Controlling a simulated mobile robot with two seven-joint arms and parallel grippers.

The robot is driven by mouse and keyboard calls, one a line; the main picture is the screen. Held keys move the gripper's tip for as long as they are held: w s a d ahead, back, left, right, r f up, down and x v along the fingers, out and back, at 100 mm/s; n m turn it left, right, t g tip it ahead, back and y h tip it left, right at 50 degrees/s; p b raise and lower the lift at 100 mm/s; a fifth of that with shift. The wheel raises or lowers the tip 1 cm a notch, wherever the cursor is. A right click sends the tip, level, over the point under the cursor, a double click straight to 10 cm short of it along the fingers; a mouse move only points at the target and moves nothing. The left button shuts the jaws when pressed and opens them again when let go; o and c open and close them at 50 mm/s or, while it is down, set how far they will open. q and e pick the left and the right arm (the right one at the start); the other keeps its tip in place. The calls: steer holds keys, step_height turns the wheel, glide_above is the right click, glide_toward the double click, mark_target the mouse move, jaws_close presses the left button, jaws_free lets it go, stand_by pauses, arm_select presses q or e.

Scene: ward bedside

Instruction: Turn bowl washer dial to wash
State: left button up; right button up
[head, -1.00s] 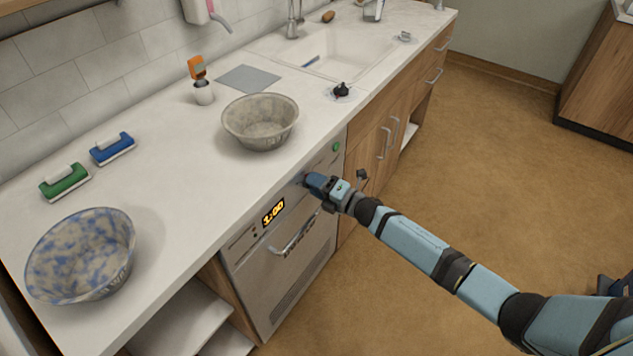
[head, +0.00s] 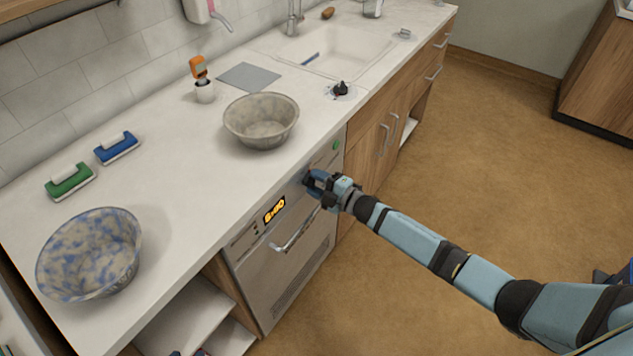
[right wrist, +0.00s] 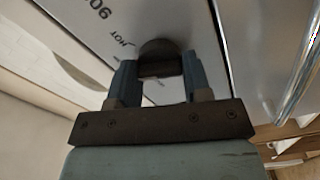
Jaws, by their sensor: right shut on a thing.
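The bowl washer (head: 300,254) is built in under the white counter. Its front has a lit orange display (head: 274,210), a bar handle (head: 296,232) and a green button (head: 336,145). My right gripper (head: 312,181) is at the washer's upper panel, between the display and the green button. In the right wrist view its two fingers are shut on the dark round dial (right wrist: 160,58), one on each side. Printed "90" and "HOT" show on the panel beside the dial. The head view hides the dial behind the gripper. My left gripper is not in view.
A mottled grey bowl (head: 261,122) stands on the counter (head: 190,190) above the washer. A blue-mottled bowl (head: 88,254) stands at the near left. Green (head: 69,181) and blue (head: 116,148) brushes lie behind. The floor (head: 440,190) to the right is clear.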

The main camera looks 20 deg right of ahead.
stand_by(0.3)
steer(key=o, duration=0.9)
steer(key=v, duration=1.3)
steer(key=shift+s+d, duration=0.25)
steer(key=shift+s, duration=0.05)
